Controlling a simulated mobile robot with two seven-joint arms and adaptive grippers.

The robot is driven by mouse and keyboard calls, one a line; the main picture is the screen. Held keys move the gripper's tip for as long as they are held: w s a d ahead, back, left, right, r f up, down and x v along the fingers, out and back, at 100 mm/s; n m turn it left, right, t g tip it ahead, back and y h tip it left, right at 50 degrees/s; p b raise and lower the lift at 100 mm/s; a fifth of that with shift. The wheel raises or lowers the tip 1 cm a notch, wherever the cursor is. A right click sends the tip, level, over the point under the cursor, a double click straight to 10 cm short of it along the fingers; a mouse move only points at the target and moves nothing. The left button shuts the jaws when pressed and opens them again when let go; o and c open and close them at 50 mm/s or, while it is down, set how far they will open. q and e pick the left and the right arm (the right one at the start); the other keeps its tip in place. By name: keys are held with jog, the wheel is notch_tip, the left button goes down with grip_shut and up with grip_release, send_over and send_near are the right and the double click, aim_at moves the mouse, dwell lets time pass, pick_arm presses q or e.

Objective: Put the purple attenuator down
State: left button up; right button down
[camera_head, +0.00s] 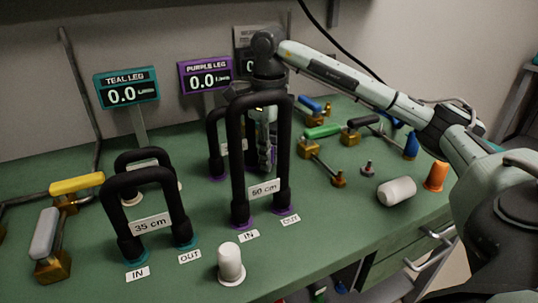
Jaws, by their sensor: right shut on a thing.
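My right gripper (266,98) points down at the back of the tall black 50 cm arch (240,160), and the arch hides part of it. It is shut on the purple attenuator (264,152), a slim pale and dark piece with purple touches seen between the arch's legs. Its lower end is hard to make out, so I cannot tell whether it touches the bench. The 50 cm arch stands upright on purple rings by the IN and OUT labels. The purple leg display (205,73) reads 0.0. My left gripper is not in view.
A 35 cm arch (150,178) on teal rings stands at left, below the teal leg display (127,92). A white cylinder (231,262) stands in front; another (397,192) lies at right near an orange piece (436,176). Brass valves (308,150) crowd the back right.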

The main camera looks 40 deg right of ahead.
jog(key=shift+f, duration=0.2)
jog(key=c, duration=1.4)
grip_release()
jog(key=shift+c, duration=0.2)
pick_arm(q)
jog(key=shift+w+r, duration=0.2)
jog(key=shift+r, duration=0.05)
pick_arm(e)
jog(key=shift+r, duration=0.15)
